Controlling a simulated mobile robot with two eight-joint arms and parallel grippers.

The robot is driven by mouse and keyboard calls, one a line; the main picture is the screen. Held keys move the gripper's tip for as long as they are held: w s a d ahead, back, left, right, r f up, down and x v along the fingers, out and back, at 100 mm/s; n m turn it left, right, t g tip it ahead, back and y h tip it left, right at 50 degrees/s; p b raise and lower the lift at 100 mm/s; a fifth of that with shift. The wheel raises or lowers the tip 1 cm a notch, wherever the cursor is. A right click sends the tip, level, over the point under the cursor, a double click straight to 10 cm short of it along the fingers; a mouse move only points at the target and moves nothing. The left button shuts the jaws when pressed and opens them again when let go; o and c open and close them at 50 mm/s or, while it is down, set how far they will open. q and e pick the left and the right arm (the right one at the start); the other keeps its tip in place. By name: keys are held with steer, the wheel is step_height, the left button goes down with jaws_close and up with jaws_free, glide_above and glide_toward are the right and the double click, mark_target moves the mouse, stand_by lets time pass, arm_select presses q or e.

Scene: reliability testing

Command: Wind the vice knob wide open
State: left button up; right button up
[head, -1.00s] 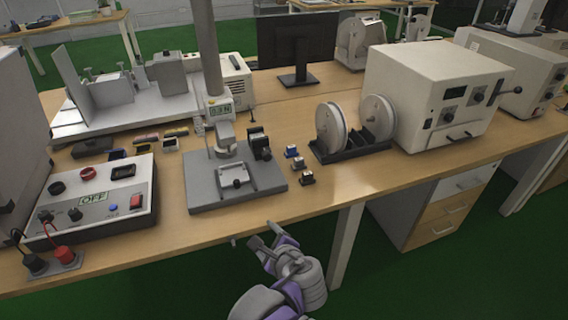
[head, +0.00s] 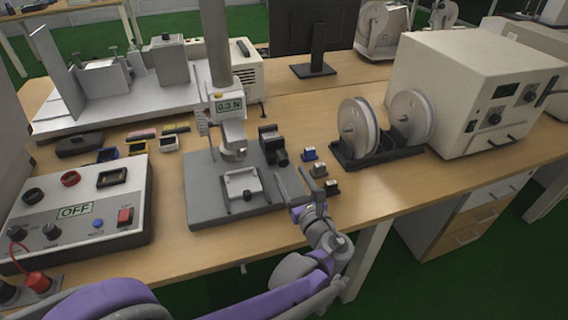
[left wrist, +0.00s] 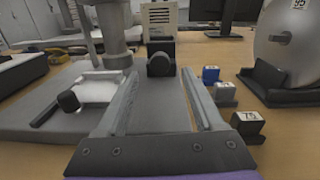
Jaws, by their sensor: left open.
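A force tester stands on a grey base plate (head: 215,208). A black block with a round knob (head: 282,157) sits at the plate's right rear; its knob also shows in the left wrist view (left wrist: 159,65). A pale grey vice-like fixture (head: 242,183) with a small black knob (head: 247,196) lies at the plate's front; that knob is at the left in the left wrist view (left wrist: 68,101). I cannot tell which knob is the vice's. My left gripper (head: 290,173) is open and empty at the plate's right edge. The round knob appears between its fingers, beyond the tips. My right gripper is not in view.
Several small labelled blocks (head: 319,170) stand close to the right of my left gripper. Farther right is a black stand with two white reels (head: 358,128). A control box (head: 135,180) is at the left. The tester's column (head: 215,50) rises behind.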

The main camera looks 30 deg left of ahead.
mark_target(284, 163)
arm_select(q)
steer(key=b+x, duration=0.1)
steer(key=x, duration=0.5)
jaws_close()
